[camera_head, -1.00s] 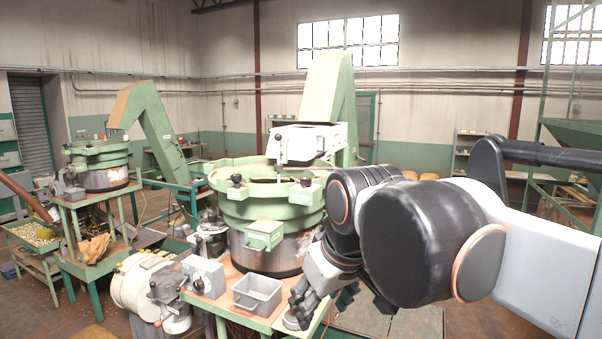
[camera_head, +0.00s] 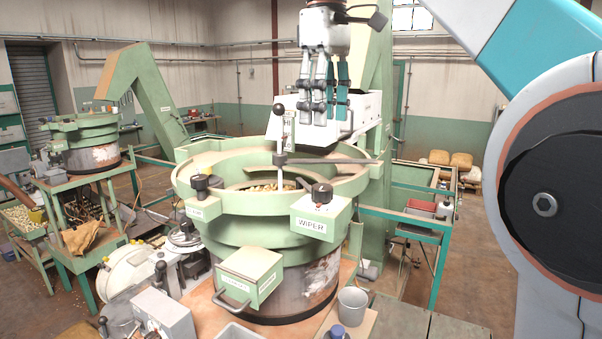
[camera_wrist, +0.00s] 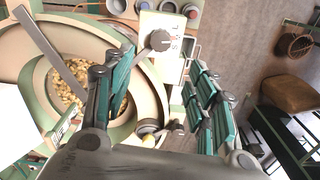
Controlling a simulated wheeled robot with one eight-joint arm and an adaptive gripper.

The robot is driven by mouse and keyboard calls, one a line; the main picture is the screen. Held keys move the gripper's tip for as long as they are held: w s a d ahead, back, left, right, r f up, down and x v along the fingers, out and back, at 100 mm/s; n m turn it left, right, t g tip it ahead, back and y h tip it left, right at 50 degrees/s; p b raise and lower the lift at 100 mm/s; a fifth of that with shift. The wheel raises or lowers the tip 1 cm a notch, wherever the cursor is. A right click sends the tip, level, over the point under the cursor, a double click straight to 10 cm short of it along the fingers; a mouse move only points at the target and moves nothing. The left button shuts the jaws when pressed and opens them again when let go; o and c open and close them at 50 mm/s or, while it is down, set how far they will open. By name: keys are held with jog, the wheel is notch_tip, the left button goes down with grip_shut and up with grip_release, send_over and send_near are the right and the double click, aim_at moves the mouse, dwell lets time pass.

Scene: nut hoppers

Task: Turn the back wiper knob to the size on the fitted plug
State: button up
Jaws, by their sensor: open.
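My gripper (camera_head: 325,112) hangs fingers down, open and empty, above the back of the green bowl feeder (camera_head: 200,228). Its fingers also show in the wrist view (camera_wrist: 160,70). At the bowl's front right, a box marked WIPER (camera_head: 311,226) bears a black knob (camera_head: 321,194). Behind the bowl's middle, a narrow pale plate (camera_head: 289,132) stands upright near a post with a black ball (camera_head: 279,109). In the wrist view, a cream panel (camera_wrist: 152,22) carries letters, S and L among them, and a dark knob with a red mark (camera_wrist: 191,40). I cannot identify the fitted plug.
Nuts (camera_head: 262,187) lie in the bowl. A white box (camera_head: 362,112) stands close behind my gripper. A second green box (camera_head: 250,273) is on the bowl's front, its label unreadable. A grey bucket (camera_head: 352,304) stands at front right. A green stand (camera_head: 430,228) is at right.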

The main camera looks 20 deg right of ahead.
aim_at(323, 186)
jog(key=f, duration=0.6)
jog(key=f+p, duration=0.1)
jog(key=f, duration=0.6)
jog(key=shift+s+f, duration=0.2)
jog(key=shift+f, duration=0.1)
grip_shut()
